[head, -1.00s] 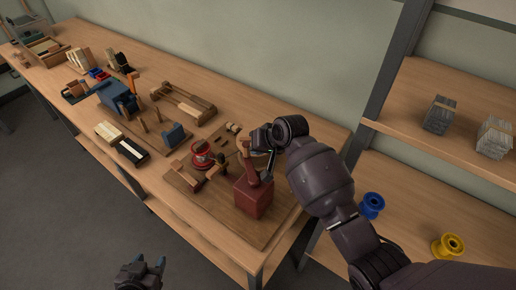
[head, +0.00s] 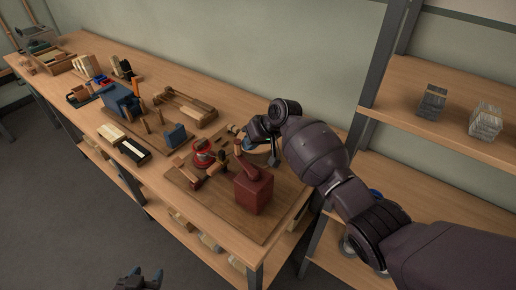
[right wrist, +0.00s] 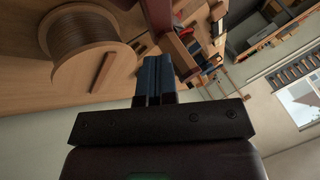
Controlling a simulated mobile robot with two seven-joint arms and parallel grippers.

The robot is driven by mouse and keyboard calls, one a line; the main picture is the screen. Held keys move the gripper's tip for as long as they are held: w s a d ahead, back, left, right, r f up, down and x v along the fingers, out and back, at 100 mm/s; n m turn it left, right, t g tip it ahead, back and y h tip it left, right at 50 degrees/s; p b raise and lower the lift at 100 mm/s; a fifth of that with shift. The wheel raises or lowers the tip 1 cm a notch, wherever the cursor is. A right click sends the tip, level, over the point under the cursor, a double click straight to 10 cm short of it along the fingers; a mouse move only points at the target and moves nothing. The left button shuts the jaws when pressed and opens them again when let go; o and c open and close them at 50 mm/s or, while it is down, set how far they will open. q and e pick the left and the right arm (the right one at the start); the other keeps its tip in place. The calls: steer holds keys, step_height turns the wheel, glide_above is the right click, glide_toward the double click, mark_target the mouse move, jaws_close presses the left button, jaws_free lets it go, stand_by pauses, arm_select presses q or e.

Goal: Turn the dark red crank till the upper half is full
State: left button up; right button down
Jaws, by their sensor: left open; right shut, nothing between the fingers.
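The dark red machine block (head: 254,195) stands on a wooden board near the bench's right end. Its dark red crank arm (head: 247,165) slants up and left to a light wooden handle (head: 238,147). My right gripper (head: 252,146) is shut and empty, just right of and behind this handle; whether it touches is unclear. Its blue fingers (right wrist: 155,80) are pressed together in the right wrist view, with dark red parts (right wrist: 183,52) beyond them. My left gripper (head: 140,276) is open over the floor, far from the crank. The upper half's filling is too small to tell.
A red spool (head: 203,153) and wooden pieces stand left of the block. The board (head: 233,213) is bare in front. A blue machine (head: 120,102) and trays are further left; a shelf unit (head: 450,130) is on the right. A round wooden part (right wrist: 92,45) looms in the wrist view.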

mark_target(238, 145)
steer(key=a+n+g, duration=0.1)
steer(key=a+n, duration=0.1)
steer(key=shift+s+a+n+g, duration=0.3)
steer(key=shift+s+n+g, duration=0.05)
steer(key=shift+n+g, duration=0.05)
steer(key=shift+s+a, duration=0.25)
steer(key=shift+a, duration=0.05)
steer(key=shift+s+a, duration=0.1)
steer(key=shift+r, duration=0.1)
stand_by(0.3)
steer(key=v, duration=1)
steer(key=shift+d+r, duration=0.2)
steer(key=shift+d, duration=0.1)
steer(key=shift+f, duration=0.15)
stand_by(0.6)
